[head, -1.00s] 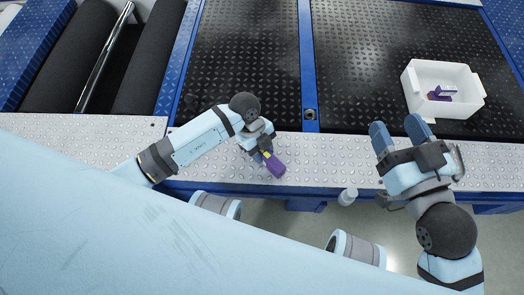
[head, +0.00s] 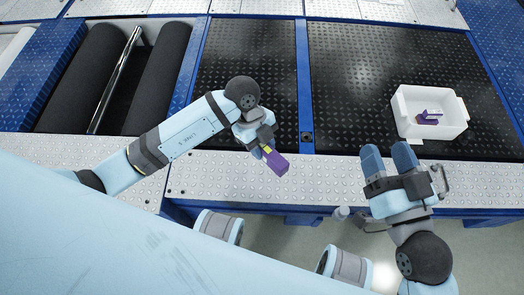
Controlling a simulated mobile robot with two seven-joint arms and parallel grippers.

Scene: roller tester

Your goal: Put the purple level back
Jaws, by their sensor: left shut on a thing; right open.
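The purple level (head: 277,163), with a yellow patch near one end, is held in my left gripper (head: 268,150) over the metal ledge, left of the centre. The gripper is shut on its upper end, and the fingers are partly hidden by the wrist. My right gripper (head: 388,160) is open and empty, its two blue fingers pointing toward the black plate below the white bin. The white bin (head: 405,118) stands on the right black plate and has a small purple object (head: 428,117) inside.
The studded metal ledge (head: 330,180) runs along the front and is mostly clear. Black rollers (head: 65,75) with a shiny bar (head: 115,80) are at the left. A blue strip (head: 303,85) parts the two black plates. A small whitish cylinder (head: 341,213) is below the ledge edge.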

